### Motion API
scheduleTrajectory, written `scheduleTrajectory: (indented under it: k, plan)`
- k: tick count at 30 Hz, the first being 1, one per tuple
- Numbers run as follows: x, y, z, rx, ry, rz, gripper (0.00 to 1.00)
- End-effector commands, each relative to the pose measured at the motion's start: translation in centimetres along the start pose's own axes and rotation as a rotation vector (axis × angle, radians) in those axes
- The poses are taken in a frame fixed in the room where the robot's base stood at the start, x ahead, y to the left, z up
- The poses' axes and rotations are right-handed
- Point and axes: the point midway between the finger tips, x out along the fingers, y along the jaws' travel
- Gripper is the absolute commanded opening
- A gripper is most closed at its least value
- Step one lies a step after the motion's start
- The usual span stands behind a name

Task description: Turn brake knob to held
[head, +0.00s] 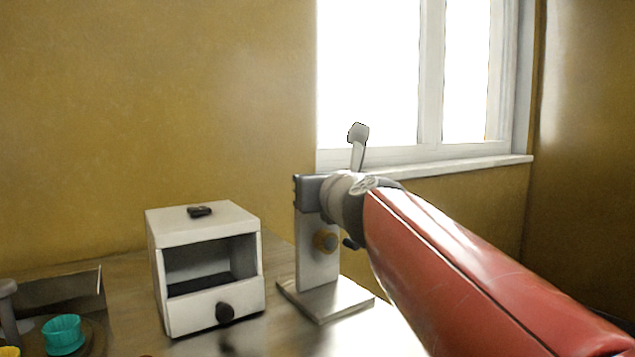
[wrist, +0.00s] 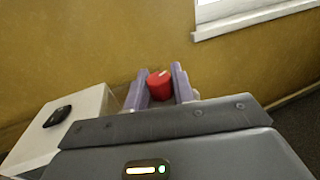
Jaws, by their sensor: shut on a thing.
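The brake knob (wrist: 160,85) shows in the wrist view as a red round knob with a small pale mark on its top. My gripper (wrist: 159,70) has its two purple-grey fingers on either side of the knob and is shut on it. In the head view my red arm and the wrist hide the knob and the fingertips. There my gripper's end is at the upper part of a pale upright stand (head: 316,270) on a flat base.
A brass-coloured knob (head: 325,241) sits lower on the stand. A pale lever-like piece (head: 357,147) rises above my wrist. A white open-fronted box (head: 203,217) with dark knobs stands left of the stand. A teal cup (head: 63,335) is at lower left. A window is behind.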

Motion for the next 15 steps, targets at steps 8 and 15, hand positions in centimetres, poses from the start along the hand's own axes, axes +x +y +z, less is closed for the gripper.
scheduleTrajectory:
  k: [8, 15]
  plan:
    - [-0.02, -0.19, 0.0, -0.004, 0.001, -0.084, 0.02]
    - [0.0, -0.07, -0.04, -0.001, 0.001, -0.12, 0.02]
